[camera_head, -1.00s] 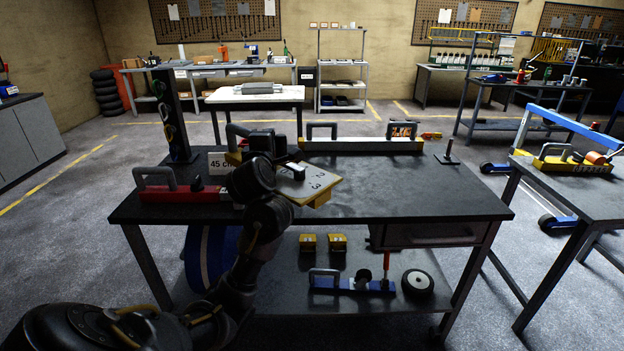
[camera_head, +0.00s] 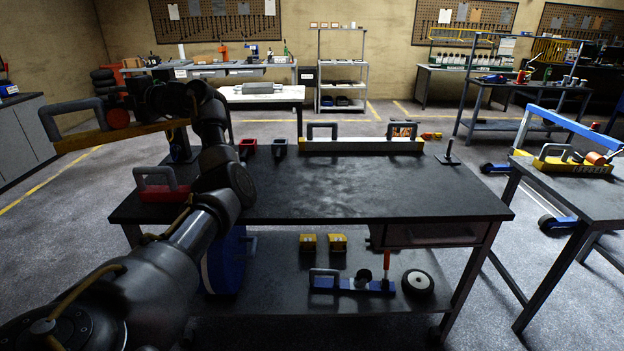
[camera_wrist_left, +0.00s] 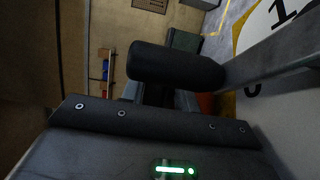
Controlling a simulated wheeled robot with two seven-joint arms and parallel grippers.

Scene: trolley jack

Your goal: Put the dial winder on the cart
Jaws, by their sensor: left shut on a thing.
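The dial winder, a long yellow bar (camera_head: 75,143) with a grey handle (camera_head: 70,115), is raised at the left, beyond the bench's left end. My left gripper (camera_head: 160,100) is shut on it; the fingers are mostly hidden by my wrist. In the left wrist view, part of a white numbered dial (camera_wrist_left: 275,20) with a yellow edge shows close at the upper right. At the right of the head view, a blue bar (camera_head: 575,122) and blue wheels (camera_head: 558,222) show around a dark table; whether they form the cart is unclear. My right gripper is out of view.
The bench (camera_head: 350,195) has a clear middle; a red handled tool (camera_head: 165,193) lies at its left and a long pale handled bar (camera_head: 360,146) at its back. A yellow handled device (camera_head: 562,164) sits on the right table (camera_head: 590,205).

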